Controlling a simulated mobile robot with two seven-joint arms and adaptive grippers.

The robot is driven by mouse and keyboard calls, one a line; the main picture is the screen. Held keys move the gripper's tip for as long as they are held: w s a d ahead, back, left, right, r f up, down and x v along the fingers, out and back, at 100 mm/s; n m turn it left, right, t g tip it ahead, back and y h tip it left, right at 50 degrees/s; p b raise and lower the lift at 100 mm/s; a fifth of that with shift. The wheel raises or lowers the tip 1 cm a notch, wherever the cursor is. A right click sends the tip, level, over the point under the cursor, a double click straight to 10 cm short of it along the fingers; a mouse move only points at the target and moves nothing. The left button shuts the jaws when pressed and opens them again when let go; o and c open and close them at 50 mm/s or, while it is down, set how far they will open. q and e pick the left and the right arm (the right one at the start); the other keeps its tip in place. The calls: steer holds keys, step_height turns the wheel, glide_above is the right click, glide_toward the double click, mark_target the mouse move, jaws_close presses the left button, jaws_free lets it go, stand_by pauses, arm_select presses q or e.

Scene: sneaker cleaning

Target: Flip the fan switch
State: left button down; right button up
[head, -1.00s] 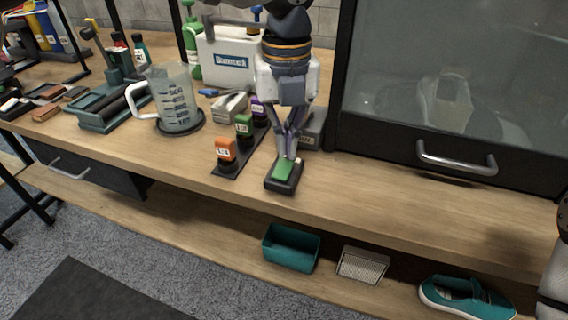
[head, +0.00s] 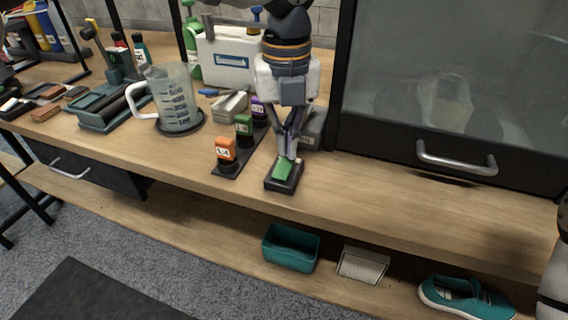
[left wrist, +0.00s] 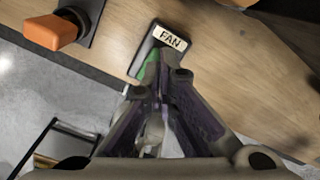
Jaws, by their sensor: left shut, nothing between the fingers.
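The fan switch is a small black box (head: 284,187) with a green rocker (head: 282,171), near the front edge of the wooden workbench. In the left wrist view its white "FAN" label (left wrist: 170,39) shows, with part of the green rocker (left wrist: 150,70) beside my fingers. My left gripper (head: 289,156) points down, shut and empty, with its tips at the rocker's far end. They appear to touch it, and they hide part of it. The rocker looks tilted. My right gripper is not in view.
A rack of orange, green and purple-topped knobs (head: 226,151) stands close left of the switch. A measuring jug (head: 177,100) is further left. A glass-fronted cabinet with a metal handle (head: 456,160) stands right. The bench front between switch and cabinet is clear.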

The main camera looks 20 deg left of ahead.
mark_target(286, 160)
arm_select(q)
steer(key=shift+f, duration=1.25)
stand_by(0.4)
step_height(286, 160, up, 6)
steer(key=shift+f+p, duration=0.15)
steer(key=shift+p, duration=0.8)
steer(key=shift+r, duration=0.7)
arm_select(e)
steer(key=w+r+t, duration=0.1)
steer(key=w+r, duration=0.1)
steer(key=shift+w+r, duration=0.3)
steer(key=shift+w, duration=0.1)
